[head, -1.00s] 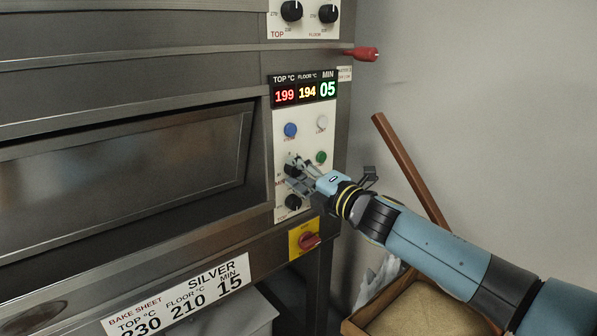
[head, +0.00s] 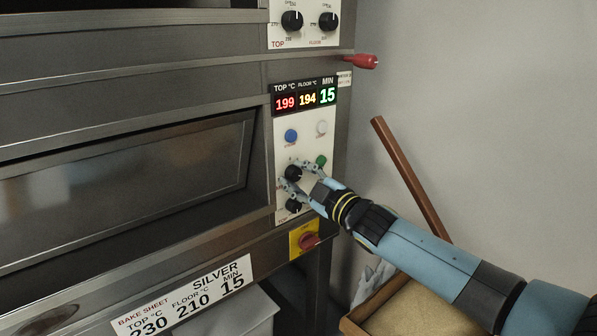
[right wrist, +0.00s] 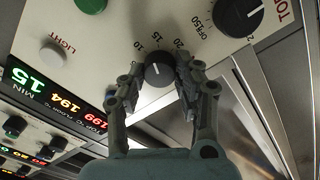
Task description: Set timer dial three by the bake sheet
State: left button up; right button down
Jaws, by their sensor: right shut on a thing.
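The timer dial (head: 293,173) is a black knob on the white control panel of the oven deck. In the right wrist view the dial (right wrist: 157,72) has a minute scale with 10, 15 and 20 around it. My right gripper (head: 297,178) has its fingers on both sides of the dial and is shut on it; the fingers (right wrist: 160,78) also show in the wrist view. The display (head: 306,97) above reads 199, 194 and 15 MIN. The bake sheet (head: 185,303), marked SILVER, reads top 230, floor 210, 15 min. My left gripper is out of view.
A black TOP knob (right wrist: 240,15) sits close to the dial. Blue (head: 291,136), white (head: 321,128) and green (head: 321,161) buttons are above or beside it. A red switch (head: 308,241) on yellow is below. A brown pole (head: 410,178) leans at the right.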

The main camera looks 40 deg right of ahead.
jog(key=shift+f+m+p, duration=0.1)
jog(key=shift+m+p, duration=0.45)
jog(key=shift+m, duration=0.55)
jog(key=c, duration=0.9)
grip_release()
jog(key=shift+c, duration=0.2)
jog(key=s, duration=1.2)
jog(key=shift+d+f, duration=0.15)
jog(key=shift+d, duration=0.2)
